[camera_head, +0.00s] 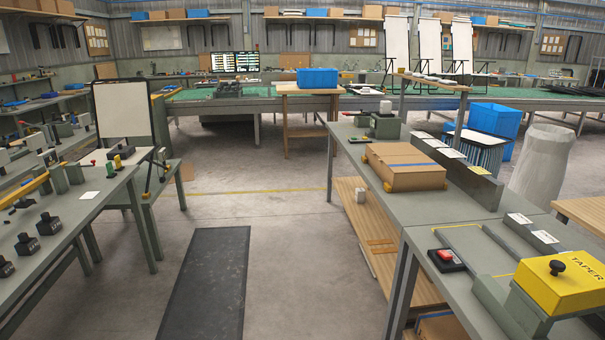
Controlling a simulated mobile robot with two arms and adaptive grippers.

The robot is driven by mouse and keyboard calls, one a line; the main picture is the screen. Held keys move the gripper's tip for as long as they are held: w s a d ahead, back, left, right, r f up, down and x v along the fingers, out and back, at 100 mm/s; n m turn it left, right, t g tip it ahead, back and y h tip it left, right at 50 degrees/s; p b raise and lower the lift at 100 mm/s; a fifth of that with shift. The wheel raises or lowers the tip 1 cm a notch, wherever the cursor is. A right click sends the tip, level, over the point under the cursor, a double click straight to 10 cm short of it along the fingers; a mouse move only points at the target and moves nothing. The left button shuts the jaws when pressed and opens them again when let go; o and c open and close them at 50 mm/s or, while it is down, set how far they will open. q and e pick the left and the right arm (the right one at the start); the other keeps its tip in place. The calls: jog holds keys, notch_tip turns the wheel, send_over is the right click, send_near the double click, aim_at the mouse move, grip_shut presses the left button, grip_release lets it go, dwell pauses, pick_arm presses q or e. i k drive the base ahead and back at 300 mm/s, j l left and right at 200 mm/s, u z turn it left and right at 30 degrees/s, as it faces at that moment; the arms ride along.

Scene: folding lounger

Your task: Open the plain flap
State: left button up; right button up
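No gripper of mine is in view. I cannot tell for sure which part is the plain flap. A closed-looking brown cardboard box (404,170) lies on the right bench, with a blue stripe across its top and orange-yellow pieces at its near and left corners. A white panel in a black frame (123,109) stands upright on the left, above a white surface by a grey-green table. More upright white panels (397,42) stand at the back right.
The right bench (465,232) also carries a yellow machine part marked TAPER (562,283) and a red button on a black base (446,259). A left bench (75,220) holds black knobbed blocks. A dark mat (207,285) lies on open floor between the benches.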

aim_at(403, 149)
jog(key=i+j+z, duration=0.45)
jog(key=i, duration=0.4)
jog(key=i+j+z, duration=0.5)
jog(key=i+j, duration=0.65)
jog(key=i, duration=0.15)
jog(key=i+j+u, duration=0.15)
jog(key=i+j, duration=0.3)
jog(key=i, duration=0.15)
